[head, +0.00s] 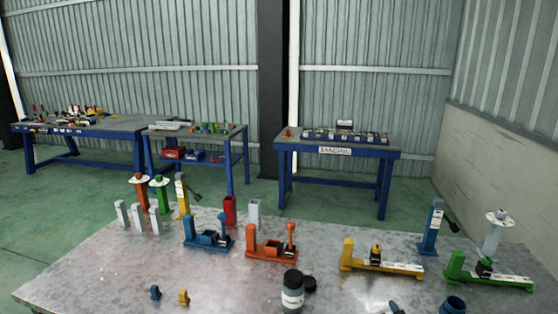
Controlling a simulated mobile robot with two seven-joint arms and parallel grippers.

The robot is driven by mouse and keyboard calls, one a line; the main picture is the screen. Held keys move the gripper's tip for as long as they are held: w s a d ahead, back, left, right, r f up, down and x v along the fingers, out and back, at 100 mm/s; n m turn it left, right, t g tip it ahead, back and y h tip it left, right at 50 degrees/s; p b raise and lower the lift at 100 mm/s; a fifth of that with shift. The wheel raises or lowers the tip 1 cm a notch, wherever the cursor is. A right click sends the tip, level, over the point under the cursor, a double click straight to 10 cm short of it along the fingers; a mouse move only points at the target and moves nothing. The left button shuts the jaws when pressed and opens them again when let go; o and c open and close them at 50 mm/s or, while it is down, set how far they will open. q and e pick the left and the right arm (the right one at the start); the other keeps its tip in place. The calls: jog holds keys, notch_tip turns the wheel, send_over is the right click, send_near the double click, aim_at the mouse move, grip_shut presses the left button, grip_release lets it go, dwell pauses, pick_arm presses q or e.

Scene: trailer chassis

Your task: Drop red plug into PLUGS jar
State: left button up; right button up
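A dark jar (292,297) with a pale label stands upright at the front middle of the metal table. The label is too small to read, so I cannot tell if it says PLUGS. A black round piece (309,284), perhaps a lid, lies beside it. A small blue plug-like piece (155,292) and a small yellow one (184,297) stand at the front left. I cannot pick out a red plug for certain. A small red item (288,133) is on the far blue bench, too small to identify. Neither gripper is in view.
On the metal table (90,275), blue (207,241), orange (268,254), yellow (372,268) and green (485,280) fixtures stand behind the jar. A red block (230,210) stands at the back. A blue cylinder (453,305) is cut off at front right. The front left is mostly clear.

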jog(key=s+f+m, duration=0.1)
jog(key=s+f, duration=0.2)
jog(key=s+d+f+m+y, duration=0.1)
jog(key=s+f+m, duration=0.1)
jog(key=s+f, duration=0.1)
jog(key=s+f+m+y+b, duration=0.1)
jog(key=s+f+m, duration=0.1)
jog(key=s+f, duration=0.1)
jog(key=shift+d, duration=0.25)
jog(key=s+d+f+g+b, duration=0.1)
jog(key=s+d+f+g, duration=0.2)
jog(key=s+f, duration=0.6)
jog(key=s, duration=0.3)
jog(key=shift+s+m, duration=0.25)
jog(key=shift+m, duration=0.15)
